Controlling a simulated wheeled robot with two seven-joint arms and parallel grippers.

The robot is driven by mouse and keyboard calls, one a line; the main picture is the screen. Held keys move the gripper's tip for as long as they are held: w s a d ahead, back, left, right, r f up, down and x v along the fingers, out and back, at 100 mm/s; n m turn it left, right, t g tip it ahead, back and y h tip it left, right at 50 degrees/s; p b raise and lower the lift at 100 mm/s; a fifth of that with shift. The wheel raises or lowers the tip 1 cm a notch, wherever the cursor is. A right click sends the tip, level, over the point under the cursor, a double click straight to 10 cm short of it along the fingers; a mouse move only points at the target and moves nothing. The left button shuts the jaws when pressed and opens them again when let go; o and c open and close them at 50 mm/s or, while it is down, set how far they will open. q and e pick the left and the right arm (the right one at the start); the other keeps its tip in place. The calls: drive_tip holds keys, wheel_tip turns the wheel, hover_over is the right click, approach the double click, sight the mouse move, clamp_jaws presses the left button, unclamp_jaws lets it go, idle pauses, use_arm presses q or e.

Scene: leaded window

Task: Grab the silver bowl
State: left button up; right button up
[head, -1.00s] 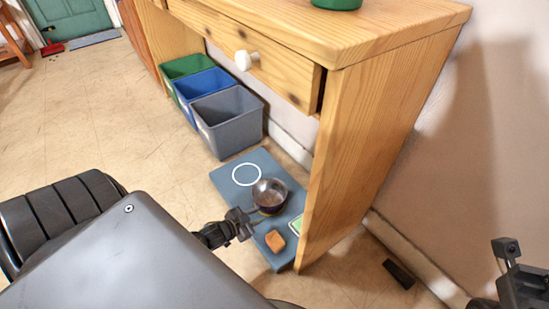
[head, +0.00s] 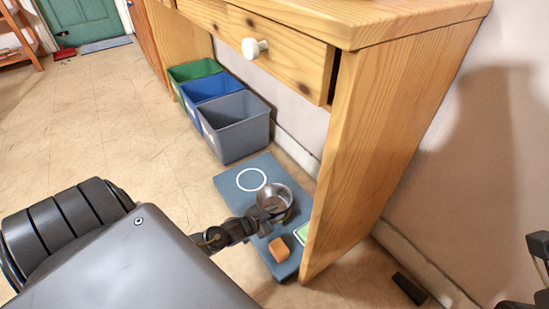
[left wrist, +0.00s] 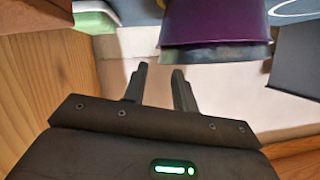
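The silver bowl (head: 275,197) stands upright on a blue-grey mat (head: 232,192) on the floor, beside the desk's side panel. Its inside is shiny metal. In the left wrist view its purple outer wall (left wrist: 213,22) fills the top middle. My left gripper (head: 262,214) is at the bowl's near side in the head view, overlapping its lower left edge. In the left wrist view the left gripper's fingers (left wrist: 160,78) are apart with nothing between them, and the bowl lies beyond their tips. My right gripper (head: 540,262) is cut off at the right edge; its fingers are unclear.
An orange block (head: 279,249) and a green-and-white item (head: 301,233) lie near the bowl. The wooden side panel (head: 365,145) rises just right of the mat. Grey (head: 240,139), blue (head: 212,86) and green (head: 195,69) bins stand behind. Floor at left is clear.

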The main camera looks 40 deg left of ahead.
use_arm(q)
drive_tip(key=b+x, duration=0.2)
drive_tip(key=x, duration=0.2)
drive_tip(key=shift+f, duration=0.1)
drive_tip(key=shift+c, duration=0.5)
clamp_jaws()
